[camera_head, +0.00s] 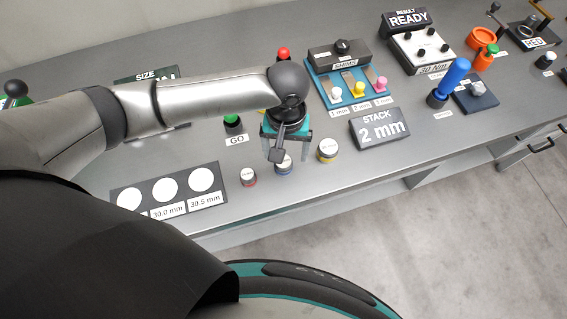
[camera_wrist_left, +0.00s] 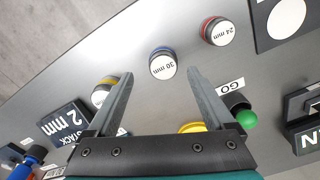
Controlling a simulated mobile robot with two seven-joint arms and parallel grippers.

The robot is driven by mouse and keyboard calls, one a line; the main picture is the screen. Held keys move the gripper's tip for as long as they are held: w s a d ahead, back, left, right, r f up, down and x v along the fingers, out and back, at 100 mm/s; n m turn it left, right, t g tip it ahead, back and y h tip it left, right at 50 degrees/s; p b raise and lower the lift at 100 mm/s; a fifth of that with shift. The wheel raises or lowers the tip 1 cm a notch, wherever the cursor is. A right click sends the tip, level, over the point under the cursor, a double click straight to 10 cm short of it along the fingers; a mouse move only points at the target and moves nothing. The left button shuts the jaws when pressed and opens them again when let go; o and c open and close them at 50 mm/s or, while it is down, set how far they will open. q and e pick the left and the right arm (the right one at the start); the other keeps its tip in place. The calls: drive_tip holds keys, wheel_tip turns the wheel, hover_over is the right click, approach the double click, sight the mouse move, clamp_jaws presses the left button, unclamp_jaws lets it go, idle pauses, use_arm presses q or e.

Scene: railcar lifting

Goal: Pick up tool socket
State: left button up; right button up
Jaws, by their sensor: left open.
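Three short sockets with pale tops stand in a row near the bench's front edge. In the head view they are red-ringed (camera_head: 248,178), blue-ringed (camera_head: 286,168) and yellow-ringed (camera_head: 327,152). In the left wrist view the red-ringed one reads 24 mm (camera_wrist_left: 215,31) and the blue-ringed one reads 30 mm (camera_wrist_left: 163,66); the yellow-ringed one (camera_wrist_left: 101,95) is partly hidden by a finger. My left gripper (camera_head: 277,153) is open and empty above the blue-ringed socket, which it partly covers in the head view. In the wrist view that socket shows between and just beyond the fingertips (camera_wrist_left: 162,73).
A black plate with white circles (camera_head: 165,189) lies left of the sockets. A green GO button (camera_head: 232,120) and red button (camera_head: 283,54) stand behind. To the right are a STACK 2 mm sign (camera_head: 380,128), a shim stand (camera_head: 321,88) and a blue-handled tool (camera_head: 452,80).

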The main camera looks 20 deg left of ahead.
sight(283, 165)
use_arm(q)
drive_tip(key=f, duration=0.5)
drive_tip(key=shift+a+f+b, duration=0.1)
drive_tip(key=shift+a+b, duration=0.15)
drive_tip(key=shift+b, duration=0.15)
drive_tip(key=shift+c, duration=0.2)
clamp_jaws()
